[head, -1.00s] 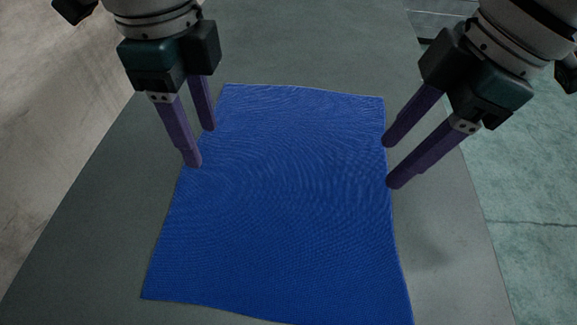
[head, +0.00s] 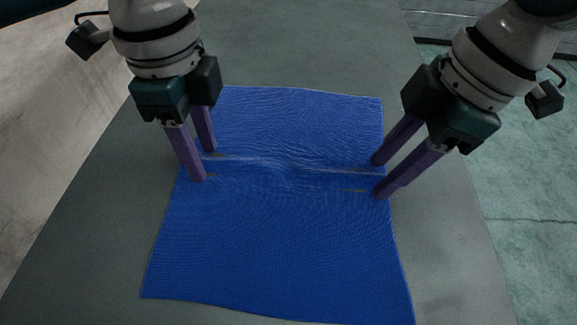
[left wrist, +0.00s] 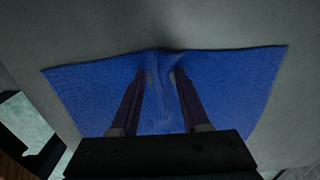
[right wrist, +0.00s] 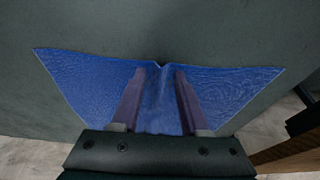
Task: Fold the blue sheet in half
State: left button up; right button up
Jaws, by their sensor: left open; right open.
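The blue sheet (head: 285,240) lies spread on the grey table, with shallow creases running across it between my two grippers. My left gripper (head: 206,166) is open, its fingertips down at the sheet's left edge, a little above its middle. My right gripper (head: 378,179) is open at the right edge, level with the left one. In the left wrist view the sheet (left wrist: 90,90) bunches up into a small ridge between the open fingers. In the right wrist view the sheet (right wrist: 230,88) shows a small peak at its edge between the fingers.
The grey table (head: 300,40) is bare around the sheet, with free room behind it and on both sides. Pale floor (head: 535,200) shows beyond the table's right edge. No other object stands on the table.

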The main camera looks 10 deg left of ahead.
pick_arm(q)
grip_shut()
pick_arm(e)
grip_shut()
dwell(0.7)
